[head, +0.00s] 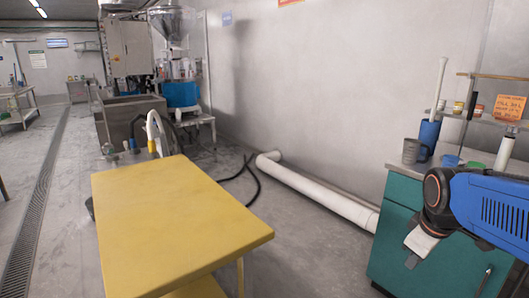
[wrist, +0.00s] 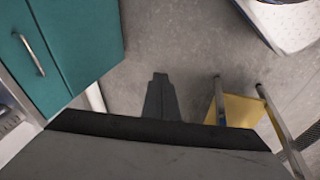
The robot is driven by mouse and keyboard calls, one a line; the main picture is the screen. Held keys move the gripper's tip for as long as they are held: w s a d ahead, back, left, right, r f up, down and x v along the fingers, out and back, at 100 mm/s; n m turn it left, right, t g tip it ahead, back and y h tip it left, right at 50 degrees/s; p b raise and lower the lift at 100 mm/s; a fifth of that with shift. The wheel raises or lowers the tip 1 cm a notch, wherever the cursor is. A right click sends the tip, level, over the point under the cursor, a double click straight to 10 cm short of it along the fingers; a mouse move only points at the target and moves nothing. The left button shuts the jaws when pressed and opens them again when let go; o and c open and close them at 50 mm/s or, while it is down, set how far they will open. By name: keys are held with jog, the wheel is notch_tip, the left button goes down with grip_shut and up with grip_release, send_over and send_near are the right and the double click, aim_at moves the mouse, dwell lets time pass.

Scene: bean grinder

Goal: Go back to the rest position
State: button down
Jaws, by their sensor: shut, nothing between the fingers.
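My gripper (wrist: 160,80) shows in the wrist view as two dark fingers pressed together, with nothing between them. It points down over bare grey floor, between the teal cabinet (wrist: 75,40) on the left and the yellow table (wrist: 240,110) on the right. In the head view my blue arm reaches in from the right edge, in front of the teal cabinet (head: 390,240).
The yellow table (head: 170,215) has a bare top. On the cabinet stand a grey cup (head: 410,151) and a blue container (head: 429,134). A white pipe (head: 320,190) lies along the wall. A grinder machine (head: 178,75) stands at the back. Floor between table and cabinet is clear.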

jog(key=s+a+f+m+t+y, duration=0.1)
jog(key=s+a+f+m, duration=0.1)
jog(key=s+a+m, duration=0.4)
jog(key=s+a, duration=0.2)
jog(key=s, duration=0.2)
jog(key=shift+s+a, duration=0.2)
jog(key=shift+s, duration=0.05)
jog(key=c, duration=2.4)
grip_release()
jog(key=shift+c, duration=0.2)
